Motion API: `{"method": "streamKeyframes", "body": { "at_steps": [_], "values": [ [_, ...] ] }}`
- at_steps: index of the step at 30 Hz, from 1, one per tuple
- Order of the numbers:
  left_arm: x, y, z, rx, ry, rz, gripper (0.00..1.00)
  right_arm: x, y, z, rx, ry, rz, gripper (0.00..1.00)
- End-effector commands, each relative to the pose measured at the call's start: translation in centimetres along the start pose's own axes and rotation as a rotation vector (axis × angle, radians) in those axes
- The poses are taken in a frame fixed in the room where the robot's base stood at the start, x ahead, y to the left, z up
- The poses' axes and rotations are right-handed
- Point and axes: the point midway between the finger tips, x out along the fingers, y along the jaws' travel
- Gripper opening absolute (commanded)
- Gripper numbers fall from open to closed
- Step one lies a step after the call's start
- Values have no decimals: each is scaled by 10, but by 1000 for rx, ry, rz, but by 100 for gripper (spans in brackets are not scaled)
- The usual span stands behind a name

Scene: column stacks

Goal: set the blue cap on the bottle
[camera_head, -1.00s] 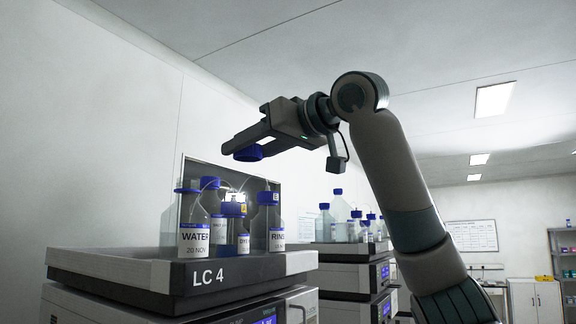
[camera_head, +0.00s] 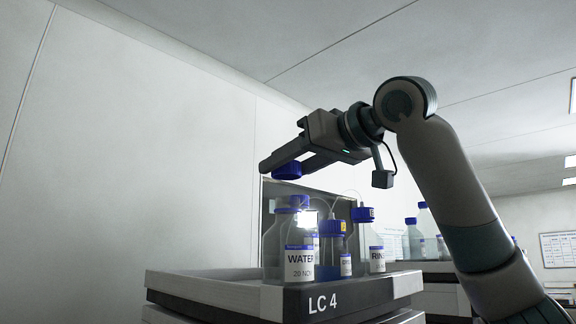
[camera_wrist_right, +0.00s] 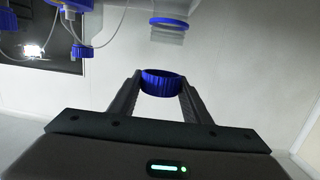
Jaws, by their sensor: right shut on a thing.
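My right gripper (camera_head: 280,166) is shut on the blue cap (camera_head: 287,171); the wrist view also shows the cap (camera_wrist_right: 163,82) between my two fingertips (camera_wrist_right: 160,85). The WATER bottle (camera_head: 299,264) is clear, with a blue ring at its neck, and stands at the left of the LC 4 tray. The cap is above this bottle's neck, apart from it. In the wrist view, where bottles appear upside down, an uncapped neck (camera_wrist_right: 167,37) with a blue ring lies beyond the cap, with a visible gap. My left gripper is not in view.
The LC 4 tray (camera_head: 222,290) also holds a capped RINSE bottle (camera_head: 375,259) and a smaller blue-capped bottle (camera_head: 333,228), with thin tubes close by. A dark panel stands behind them. More bottles (camera_head: 424,222) stand farther right. The air left of my gripper is clear.

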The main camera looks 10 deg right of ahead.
Motion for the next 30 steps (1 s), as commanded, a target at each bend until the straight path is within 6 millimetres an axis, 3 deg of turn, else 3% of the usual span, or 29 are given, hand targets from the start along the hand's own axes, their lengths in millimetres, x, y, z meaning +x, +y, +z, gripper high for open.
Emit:
{"method": "streamKeyframes", "body": {
  "at_steps": [13, 16, 30],
  "values": [
    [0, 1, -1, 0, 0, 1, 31, 4, 0, 24, 0, 0, 1, 23],
    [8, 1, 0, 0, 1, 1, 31, 5, 0, 32, 0, 0, 0, 23],
    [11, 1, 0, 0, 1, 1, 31, 5, 0, 36, 0, 0, 0, 23]
  ]
}}
